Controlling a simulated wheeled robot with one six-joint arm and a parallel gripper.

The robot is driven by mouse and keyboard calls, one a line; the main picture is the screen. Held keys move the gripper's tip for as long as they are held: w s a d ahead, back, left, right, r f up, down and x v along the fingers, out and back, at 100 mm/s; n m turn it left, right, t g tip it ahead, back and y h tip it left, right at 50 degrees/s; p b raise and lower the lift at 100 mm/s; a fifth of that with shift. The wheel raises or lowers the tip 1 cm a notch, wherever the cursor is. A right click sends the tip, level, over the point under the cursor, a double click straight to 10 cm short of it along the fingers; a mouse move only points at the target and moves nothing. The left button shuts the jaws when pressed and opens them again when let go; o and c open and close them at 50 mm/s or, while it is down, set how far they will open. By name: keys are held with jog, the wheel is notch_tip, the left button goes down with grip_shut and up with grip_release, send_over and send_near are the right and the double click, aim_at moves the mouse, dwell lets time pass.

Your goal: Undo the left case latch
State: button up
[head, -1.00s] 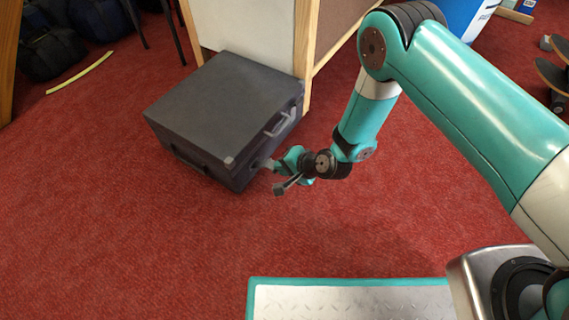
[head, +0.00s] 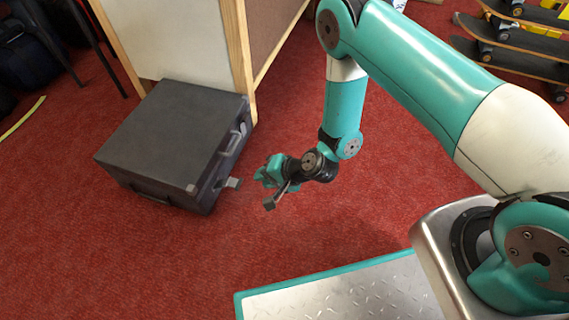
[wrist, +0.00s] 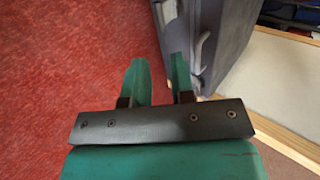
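The dark grey case (head: 170,135) lies flat on the red carpet, its lid down. On its right-hand face are a light handle (head: 235,140) and, toward the near corner, a small grey latch (head: 232,183) that sticks outward from the face. My gripper (head: 260,180) is just right of this latch, with a small gap of carpet between them. In the wrist view my gripper's two green fingers (wrist: 158,68) are apart with nothing between them. There the case (wrist: 228,40) is at upper right, and a pale piece, probably the latch (wrist: 165,12), is beyond the fingertips.
A wood-framed panel (head: 185,40) stands right behind the case. Dark bags (head: 25,60) lie at the far left, with a yellow strip (head: 22,118) on the carpet. Skateboards (head: 515,45) are racked at upper right. The carpet in front of the case is clear.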

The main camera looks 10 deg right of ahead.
jog(key=p+v, duration=0.2)
jog(key=v, duration=0.6)
jog(key=shift+p, duration=0.4)
jog(key=shift+f, duration=0.1)
jog(key=a+r+n+g+p, duration=0.2)
jog(key=r+n, duration=0.2)
jog(key=r, duration=1)
jog(key=a+r+n+g+p, duration=0.15)
jog(key=r+n, duration=0.35)
jog(key=r, duration=0.8)
jog(key=s+d+r+n+g+h+p, duration=0.1)
jog(key=s+d+r+n+h+p, duration=0.2)
jog(key=s+r, duration=0.65)
jog(key=s+d+r+n+g+h+p, duration=0.1)
jog(key=s+d+r+p, duration=0.35)
jog(key=r, duration=0.75)
notch_tip(320, 180, up, 36)
jog(key=d+p, duration=0.1)
jog(key=p, duration=3.4)
jog(key=shift+s, duration=0.4)
